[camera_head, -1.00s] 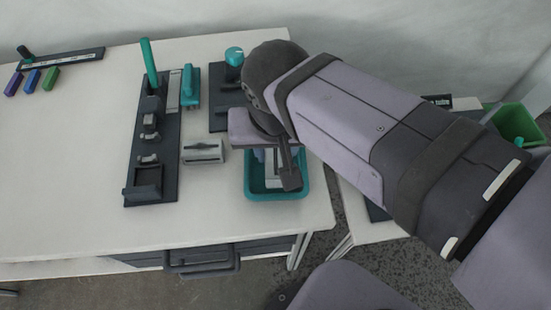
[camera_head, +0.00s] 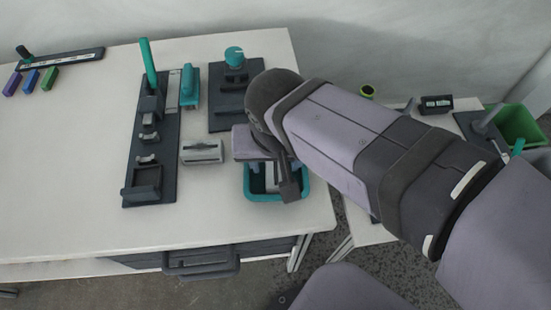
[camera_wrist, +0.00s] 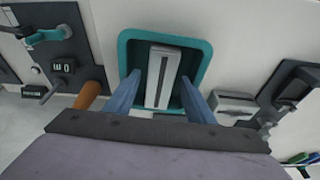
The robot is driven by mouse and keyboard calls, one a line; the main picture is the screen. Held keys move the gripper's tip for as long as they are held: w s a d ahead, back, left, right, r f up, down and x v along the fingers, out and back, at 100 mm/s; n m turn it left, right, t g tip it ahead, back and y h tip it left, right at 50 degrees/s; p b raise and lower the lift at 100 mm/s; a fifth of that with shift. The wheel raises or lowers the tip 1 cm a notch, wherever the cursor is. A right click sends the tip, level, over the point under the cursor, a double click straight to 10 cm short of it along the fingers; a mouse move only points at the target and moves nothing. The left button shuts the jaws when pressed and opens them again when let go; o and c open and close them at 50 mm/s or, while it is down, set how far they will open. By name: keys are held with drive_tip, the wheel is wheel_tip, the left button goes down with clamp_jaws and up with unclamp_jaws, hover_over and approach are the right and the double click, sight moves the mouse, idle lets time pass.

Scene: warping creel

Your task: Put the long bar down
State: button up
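A long pale grey bar (camera_wrist: 162,78) with a dark groove lies inside the teal tray (camera_wrist: 203,48) at the table's front right corner. The tray (camera_head: 276,197) also shows in the head view, where my wrist partly covers it and the bar. My gripper (camera_wrist: 158,82) points down over the tray. Its two blue fingers are spread on either side of the bar, with a gap to each side, so it looks open and empty. In the head view the fingers are mostly hidden by my wrist.
A shorter grooved grey block (camera_head: 202,152) stands left of the tray. Left of that is a dark fixture rail (camera_head: 150,180) with a teal upright handle. A dark base with a teal knob (camera_head: 235,57) stands behind. An orange cylinder (camera_wrist: 88,95) is near the left finger.

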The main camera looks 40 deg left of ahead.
drive_tip(key=p+v, duration=0.2)
drive_tip(key=v, duration=1)
drive_tip(key=w+d+f+m+h, duration=0.2)
drive_tip(key=w+d+f+m, duration=0.2)
drive_tip(key=w+d+f, duration=0.85)
drive_tip(key=s+d+f+m+g, duration=0.1)
drive_tip(key=d+f, duration=0.4)
drive_tip(key=d, duration=0.5)
drive_tip(key=s+d+f+m+g, duration=0.1)
drive_tip(key=d+f+m, duration=0.2)
drive_tip(key=d, duration=0.7)
drive_tip(key=shift+s+d+f, duration=0.25)
drive_tip(key=shift+d+f, duration=0.05)
drive_tip(key=shift+f, duration=0.6)
drive_tip(key=shift+r, duration=0.1)
wheel_tip(320, 180, up, 19)
drive_tip(key=p, duration=1.8)
drive_tip(key=shift+p, duration=0.4)
